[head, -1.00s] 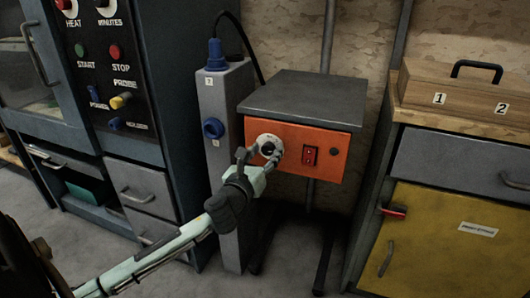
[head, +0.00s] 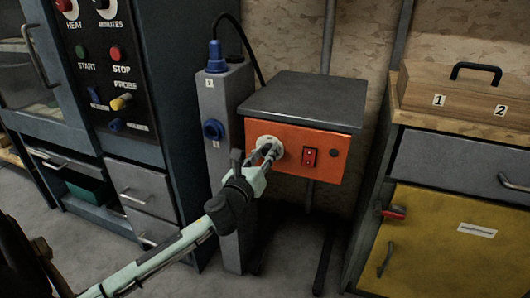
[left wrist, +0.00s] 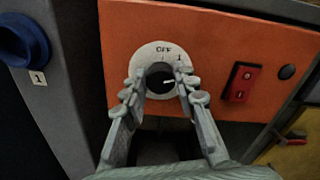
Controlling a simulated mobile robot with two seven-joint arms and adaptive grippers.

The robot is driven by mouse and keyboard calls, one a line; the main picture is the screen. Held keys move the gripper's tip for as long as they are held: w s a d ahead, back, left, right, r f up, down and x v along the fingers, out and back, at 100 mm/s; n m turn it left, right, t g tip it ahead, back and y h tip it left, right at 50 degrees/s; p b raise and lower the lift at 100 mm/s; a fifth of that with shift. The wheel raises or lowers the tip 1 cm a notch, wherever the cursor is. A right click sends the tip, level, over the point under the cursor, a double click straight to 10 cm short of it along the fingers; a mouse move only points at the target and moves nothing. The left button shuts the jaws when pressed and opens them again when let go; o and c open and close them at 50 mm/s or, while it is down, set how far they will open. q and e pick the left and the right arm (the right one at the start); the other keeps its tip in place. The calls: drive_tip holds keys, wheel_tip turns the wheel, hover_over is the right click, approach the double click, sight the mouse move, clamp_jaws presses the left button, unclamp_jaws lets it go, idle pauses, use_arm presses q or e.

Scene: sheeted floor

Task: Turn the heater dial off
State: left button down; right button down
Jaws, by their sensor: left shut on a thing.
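The heater is an orange-fronted box (head: 333,152) with a grey top, standing between a grey post and a wooden cabinet. Its dial (left wrist: 160,79) is a black knob on a round white plate marked OFF at the top. The white plate also shows in the head view (head: 262,140), where the gripper hides most of the knob. My left gripper (left wrist: 160,88) has its two fingers on either side of the knob, shut on it. My right gripper is not in view.
A red switch (left wrist: 242,82) sits right of the dial on the same panel. The grey post (head: 212,100) with blue plugs stands close on the left. A tall dark oven unit (head: 110,90) is further left, and a yellow-doored cabinet (head: 420,265) is at right.

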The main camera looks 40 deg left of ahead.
use_arm(q)
drive_tip(key=shift+n, duration=0.8)
drive_tip(key=shift+n+p, duration=0.4)
drive_tip(key=shift+n, duration=0.1)
drive_tip(key=n+p, duration=0.1)
drive_tip(key=n, duration=0.2)
drive_tip(key=shift+n, duration=0.3)
drive_tip(key=n+p, duration=0.1)
drive_tip(key=n, duration=0.3)
drive_tip(key=shift+a+n, duration=0.1)
drive_tip(key=shift+n, duration=0.2)
drive_tip(key=shift+f+n+p, duration=0.15)
drive_tip(key=shift+n+p, duration=0.25)
drive_tip(key=shift+n, duration=1.3)
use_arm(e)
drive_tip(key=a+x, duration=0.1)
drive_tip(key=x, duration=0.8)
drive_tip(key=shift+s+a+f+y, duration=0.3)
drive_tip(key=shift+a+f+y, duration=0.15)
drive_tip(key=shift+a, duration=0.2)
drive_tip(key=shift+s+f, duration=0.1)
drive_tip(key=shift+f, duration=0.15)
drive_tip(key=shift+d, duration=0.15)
